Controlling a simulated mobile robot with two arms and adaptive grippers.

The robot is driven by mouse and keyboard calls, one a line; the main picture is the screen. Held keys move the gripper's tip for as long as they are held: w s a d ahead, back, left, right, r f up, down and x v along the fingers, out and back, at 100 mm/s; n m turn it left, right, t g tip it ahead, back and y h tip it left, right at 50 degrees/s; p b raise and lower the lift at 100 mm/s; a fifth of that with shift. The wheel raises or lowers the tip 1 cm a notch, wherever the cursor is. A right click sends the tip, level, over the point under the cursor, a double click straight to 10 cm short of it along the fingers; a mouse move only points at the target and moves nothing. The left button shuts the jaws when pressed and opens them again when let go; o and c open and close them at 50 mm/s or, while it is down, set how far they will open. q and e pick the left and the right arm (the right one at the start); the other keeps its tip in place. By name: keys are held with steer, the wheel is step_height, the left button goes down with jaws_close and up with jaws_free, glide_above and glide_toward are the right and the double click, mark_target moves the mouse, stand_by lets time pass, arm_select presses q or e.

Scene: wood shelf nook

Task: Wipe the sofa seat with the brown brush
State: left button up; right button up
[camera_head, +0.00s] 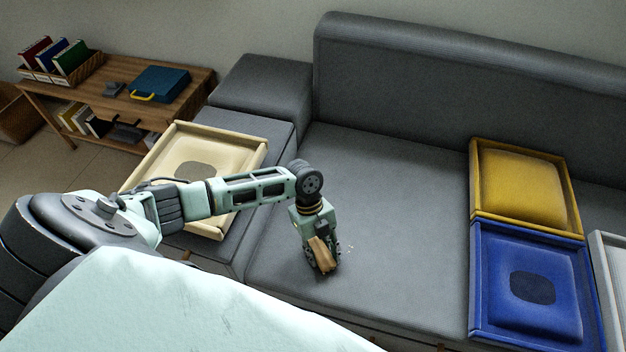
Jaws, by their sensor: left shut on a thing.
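The grey sofa (390,165) fills the middle and right, and its flat seat (400,260) lies below the backrest. My left gripper (322,262) points down at the seat's left part. It is shut on the brown brush (320,252), whose tan-brown body shows between the fingers. The brush's underside is hidden, so I cannot tell for sure whether it touches the seat. Small pale specks (347,248) lie on the seat just right of the brush. My right gripper is not in view.
A cream tray with a cushion (243,165) lies on the left seat section. Yellow (480,222) and blue (478,330) trays with cushions lie on the right, beside a partly visible white tray (606,262). A wooden shelf (185,104) stands at the back left. The middle seat is clear.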

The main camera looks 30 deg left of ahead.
arm_select(q)
steer(key=shift+d+f, duration=0.1)
steer(key=shift+d, duration=0.65)
steer(key=shift+w+d, duration=0.25)
steer(key=shift+d, duration=0.55)
steer(key=shift+w+d, duration=0.2)
steer(key=shift+d, duration=0.6)
steer(key=shift+w+d, duration=0.3)
steer(key=shift+d, duration=0.45)
steer(key=shift+w+d, duration=0.3)
steer(key=shift+d, duration=0.6)
steer(key=shift+r, duration=0.2)
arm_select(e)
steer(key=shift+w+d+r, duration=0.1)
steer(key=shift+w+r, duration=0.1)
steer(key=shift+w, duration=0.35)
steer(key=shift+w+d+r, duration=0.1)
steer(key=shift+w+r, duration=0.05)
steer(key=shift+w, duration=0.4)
arm_select(q)
steer(key=shift+r, duration=0.15)
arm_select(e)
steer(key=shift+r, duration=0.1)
